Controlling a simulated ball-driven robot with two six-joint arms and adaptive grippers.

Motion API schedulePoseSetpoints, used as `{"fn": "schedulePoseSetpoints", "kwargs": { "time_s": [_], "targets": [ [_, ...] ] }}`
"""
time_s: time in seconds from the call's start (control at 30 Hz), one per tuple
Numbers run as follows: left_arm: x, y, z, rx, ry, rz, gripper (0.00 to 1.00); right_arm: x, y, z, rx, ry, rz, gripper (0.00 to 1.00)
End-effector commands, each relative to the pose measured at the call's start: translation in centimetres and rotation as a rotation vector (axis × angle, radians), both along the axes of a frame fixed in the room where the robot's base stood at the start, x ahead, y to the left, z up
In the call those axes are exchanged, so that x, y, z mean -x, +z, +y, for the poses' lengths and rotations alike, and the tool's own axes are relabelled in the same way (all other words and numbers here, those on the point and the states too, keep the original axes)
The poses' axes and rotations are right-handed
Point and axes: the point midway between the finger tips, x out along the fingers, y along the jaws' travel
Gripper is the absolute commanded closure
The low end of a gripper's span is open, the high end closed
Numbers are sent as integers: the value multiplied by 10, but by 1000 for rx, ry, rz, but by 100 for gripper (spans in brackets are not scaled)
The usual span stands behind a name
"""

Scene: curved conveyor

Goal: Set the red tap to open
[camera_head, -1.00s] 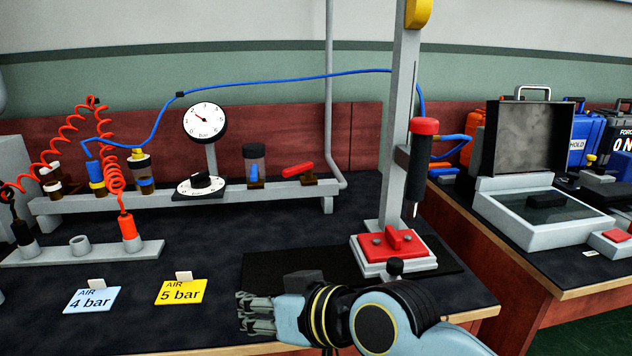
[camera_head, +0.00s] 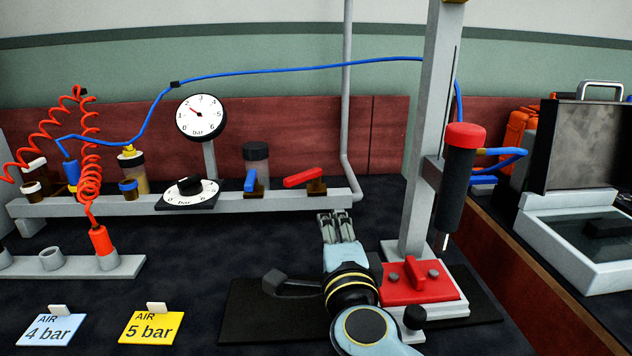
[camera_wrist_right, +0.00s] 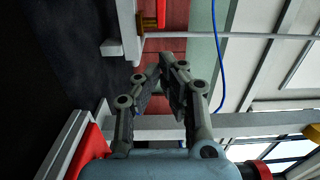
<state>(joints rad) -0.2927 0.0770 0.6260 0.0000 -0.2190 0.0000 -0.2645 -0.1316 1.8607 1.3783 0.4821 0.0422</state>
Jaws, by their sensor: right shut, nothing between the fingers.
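The red tap (camera_head: 303,177) is a red lever on a brown fitting, near the right end of the grey rail (camera_head: 235,203). Its lever points left and slopes slightly down to the left. In the wrist view, the red lever and brown fitting (camera_wrist_right: 148,22) show partly at the top edge. My right gripper (camera_head: 338,215) is shut and empty, in front of and below the tap, its fingers pointing to the rail and apart from it. The fingers also show in the wrist view (camera_wrist_right: 165,65). My left gripper is out of view.
A blue tap (camera_head: 250,180) stands just left of the red one, with a dial (camera_head: 188,193) further left. A grey post (camera_head: 425,130) with a black, red-capped tool (camera_head: 460,175) rises at right, above a red block (camera_head: 412,290). The dark table before the rail is mostly clear.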

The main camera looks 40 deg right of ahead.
Motion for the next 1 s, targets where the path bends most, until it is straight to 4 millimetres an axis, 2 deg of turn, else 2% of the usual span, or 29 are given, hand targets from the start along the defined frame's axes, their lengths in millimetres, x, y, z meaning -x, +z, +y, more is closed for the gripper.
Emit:
{"fn": "schedulePoseSetpoints", "kwargs": {
  "time_s": [0.1, 0.23, 0.4, 0.63, 0.8, 1.0],
  "targets": [
    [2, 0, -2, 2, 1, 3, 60, -1, -5, -8, -32, -36, -1, 100],
    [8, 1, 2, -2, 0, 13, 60, -15, -4, -16, -30, -35, -2, 100],
    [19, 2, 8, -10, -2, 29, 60, -45, -3, -35, -27, -36, -2, 100],
    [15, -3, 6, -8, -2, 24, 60, -86, -5, -60, -27, -35, -2, 100],
    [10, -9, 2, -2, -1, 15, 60, -109, -6, -51, -32, -35, -1, 100],
    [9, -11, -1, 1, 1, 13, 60, -121, -5, -48, -30, -34, 0, 100]
  ]
}}
